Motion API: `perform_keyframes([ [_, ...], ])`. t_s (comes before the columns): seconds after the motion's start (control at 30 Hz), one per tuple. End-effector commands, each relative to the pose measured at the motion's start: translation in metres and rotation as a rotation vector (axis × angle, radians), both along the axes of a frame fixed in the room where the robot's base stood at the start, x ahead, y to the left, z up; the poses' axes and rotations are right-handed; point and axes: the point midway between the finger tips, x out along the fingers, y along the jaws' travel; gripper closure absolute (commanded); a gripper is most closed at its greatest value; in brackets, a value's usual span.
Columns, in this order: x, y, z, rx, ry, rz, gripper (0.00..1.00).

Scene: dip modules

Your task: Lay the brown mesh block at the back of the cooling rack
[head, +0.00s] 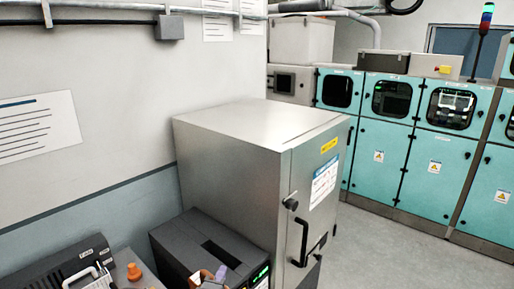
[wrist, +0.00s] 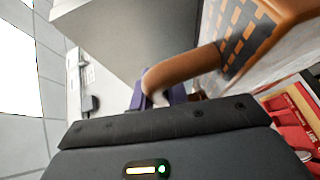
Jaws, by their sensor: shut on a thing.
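My gripper (wrist: 163,94), with purple fingers, is shut on the curved brown handle of the brown mesh block (wrist: 248,38). The block has an orange-brown rim and a dark grid, and fills the upper right of the wrist view, partly cut off by the frame edge. In the head view only a small part of my gripper (head: 214,276) shows at the bottom edge, with a bit of brown beside the purple finger. I cannot make out the cooling rack in either view.
A tall grey metal cabinet (head: 235,165) stands at the centre, with a dark slotted unit (head: 190,250) close beside it. An orange knob (head: 134,271) is at the lower left. Teal cabinets (head: 395,150) line the back. Red parts (wrist: 292,115) show at the wrist view's right.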

Motion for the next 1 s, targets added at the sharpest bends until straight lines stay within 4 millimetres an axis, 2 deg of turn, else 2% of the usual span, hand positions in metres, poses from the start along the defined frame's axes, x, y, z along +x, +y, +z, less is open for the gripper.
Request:
perform_keyframes([
  [0.17,0.0,-0.027,-0.026,-0.007,0.003,0.009,1.0],
  [0.5,-0.001,-0.097,-0.097,-0.008,0.005,0.046,1.0],
  [1.0,-0.002,-0.183,-0.185,-0.003,0.005,0.096,1.0],
])
